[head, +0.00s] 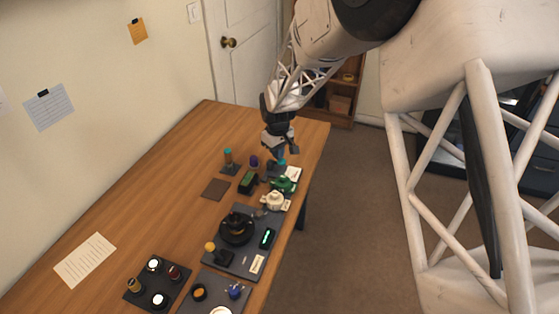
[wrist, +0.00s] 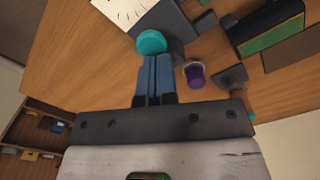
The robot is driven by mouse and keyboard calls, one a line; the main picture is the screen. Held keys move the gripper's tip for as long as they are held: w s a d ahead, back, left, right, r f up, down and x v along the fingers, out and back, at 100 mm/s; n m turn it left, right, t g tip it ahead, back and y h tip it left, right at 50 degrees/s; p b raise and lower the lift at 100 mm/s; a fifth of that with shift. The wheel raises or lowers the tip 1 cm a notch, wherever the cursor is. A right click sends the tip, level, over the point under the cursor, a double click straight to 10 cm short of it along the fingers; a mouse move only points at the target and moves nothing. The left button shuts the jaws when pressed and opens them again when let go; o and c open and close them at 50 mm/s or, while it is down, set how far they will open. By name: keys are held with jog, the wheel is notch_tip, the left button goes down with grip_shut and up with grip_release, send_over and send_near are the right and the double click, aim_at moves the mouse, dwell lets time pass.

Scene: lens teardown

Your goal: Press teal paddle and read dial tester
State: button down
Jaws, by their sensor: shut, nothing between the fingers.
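The teal paddle (head: 281,163) is a round teal cap at the far right of the bench, just below my gripper (head: 280,153). In the wrist view the teal paddle (wrist: 151,41) sits right at the tips of my shut, bluish fingers (wrist: 153,62). I cannot tell whether the tips touch it. A dark tester body (wrist: 165,20) lies beside it, with a white dial face (wrist: 120,8) partly cut off by the frame. In the head view the white face (head: 294,173) is small, and no reading is legible.
A purple-topped part (wrist: 195,75) stands close to my fingers. A second teal-topped post (head: 228,155), a green-and-black block (head: 248,182), a green part (head: 284,184) and a cream part (head: 273,200) are nearby. The left of the wooden table (head: 150,185) is mostly clear.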

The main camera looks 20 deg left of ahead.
jog(key=shift+f, duration=0.45)
dwell(0.5)
jog(key=shift+r, duration=0.15)
dwell(0.4)
jog(key=shift+r, duration=3.55)
